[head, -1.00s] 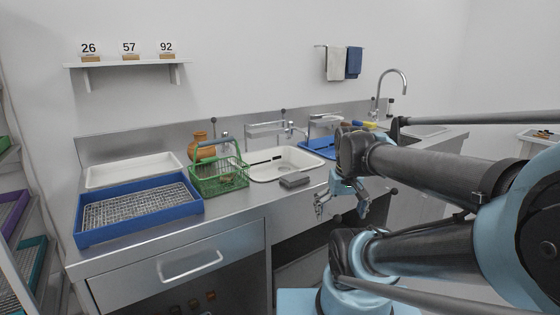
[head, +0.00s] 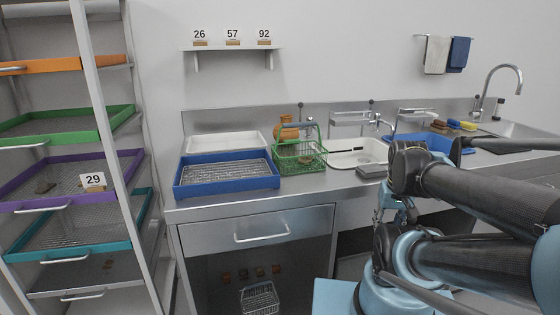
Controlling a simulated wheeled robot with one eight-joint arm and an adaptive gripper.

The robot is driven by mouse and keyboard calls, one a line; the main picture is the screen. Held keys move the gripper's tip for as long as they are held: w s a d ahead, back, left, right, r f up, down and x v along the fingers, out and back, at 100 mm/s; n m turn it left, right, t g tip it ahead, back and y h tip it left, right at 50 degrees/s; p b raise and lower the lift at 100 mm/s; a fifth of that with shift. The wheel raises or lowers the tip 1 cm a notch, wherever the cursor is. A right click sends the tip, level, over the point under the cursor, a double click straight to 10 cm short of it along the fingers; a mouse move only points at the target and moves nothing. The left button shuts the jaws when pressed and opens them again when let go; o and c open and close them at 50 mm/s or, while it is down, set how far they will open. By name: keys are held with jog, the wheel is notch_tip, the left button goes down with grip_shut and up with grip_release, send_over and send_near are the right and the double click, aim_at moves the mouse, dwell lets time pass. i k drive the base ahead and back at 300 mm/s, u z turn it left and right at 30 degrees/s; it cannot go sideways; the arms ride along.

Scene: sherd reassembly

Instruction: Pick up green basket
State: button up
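The green basket (head: 299,156) is a wire basket with a raised handle. It stands on the steel counter, between the blue tray and the white sink basin. Something orange-brown, like a jug (head: 288,131), shows just behind it or inside it; I cannot tell which. My gripper (head: 392,214) hangs low in front of the counter, to the right of the basket and apart from it. My arm partly covers it, and whether its fingers are open is too small to tell.
A blue tray (head: 177,191) with a wire rack and a white tray (head: 190,143) lie left of the basket. A grey block (head: 371,171) lies right of it. A shelf rack with coloured drawers (head: 70,255) stands at far left. A wire basket (head: 259,298) sits below the counter.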

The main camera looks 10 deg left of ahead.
aim_at(275, 161)
jog(key=u, duration=1.75)
jog(key=k, duration=1.85)
jog(key=z, duration=0.9)
jog(key=i, duration=1)
